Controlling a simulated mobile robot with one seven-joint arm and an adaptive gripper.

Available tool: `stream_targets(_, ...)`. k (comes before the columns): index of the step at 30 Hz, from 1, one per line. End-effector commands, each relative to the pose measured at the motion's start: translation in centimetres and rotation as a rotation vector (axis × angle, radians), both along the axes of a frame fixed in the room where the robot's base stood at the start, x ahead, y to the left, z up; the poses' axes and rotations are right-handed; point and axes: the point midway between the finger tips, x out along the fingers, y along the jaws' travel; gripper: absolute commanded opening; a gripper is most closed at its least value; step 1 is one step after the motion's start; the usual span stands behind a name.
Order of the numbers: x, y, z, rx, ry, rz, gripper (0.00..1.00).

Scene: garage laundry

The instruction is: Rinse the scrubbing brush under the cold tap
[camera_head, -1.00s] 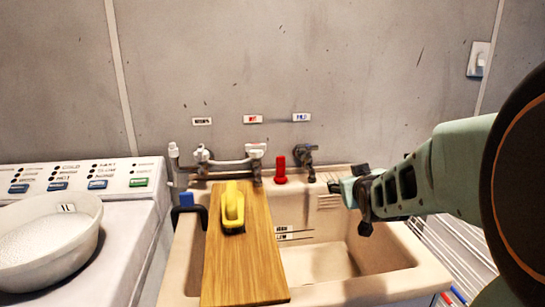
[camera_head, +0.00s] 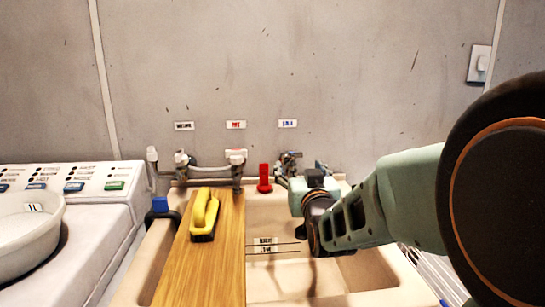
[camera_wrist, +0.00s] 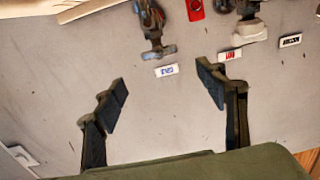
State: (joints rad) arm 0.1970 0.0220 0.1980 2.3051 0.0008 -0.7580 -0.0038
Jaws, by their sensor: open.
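The yellow scrubbing brush (camera_head: 203,212), with dark bristles below, lies on a wooden board (camera_head: 228,270) across the left part of the sink (camera_head: 352,268). The cold tap (camera_head: 289,162) is on the wall under the blue-lettered label (camera_head: 287,124), right of the red object. It also shows in the wrist view (camera_wrist: 152,28). My gripper (camera_wrist: 160,92) is open and empty, its fingers spread toward the wall with the tap beyond them. In the head view it is beside the tap at lower right, above the sink, and my wrist hides the fingertips.
A red upright object (camera_head: 264,179) stands at the sink's back edge. The hot tap (camera_head: 236,160) is left of it. A blue item (camera_head: 160,204) hangs at the sink's left rim. A white bowl (camera_head: 28,238) sits on the machine at left. A wire rack is at right.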

Motion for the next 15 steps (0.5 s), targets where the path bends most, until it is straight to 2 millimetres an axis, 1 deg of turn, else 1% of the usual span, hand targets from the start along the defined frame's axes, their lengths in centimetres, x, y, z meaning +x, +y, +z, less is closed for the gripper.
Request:
stream_targets(5, 2.4, 0.0, -0.2, 0.002, 0.003, 0.0, 0.65)
stream_targets(9, 5.0, 0.0, -0.2, 0.001, 0.002, 0.0, 0.65)
stream_targets(15, 8.2, 0.0, -0.1, 0.001, 0.002, 0.0, 0.65)
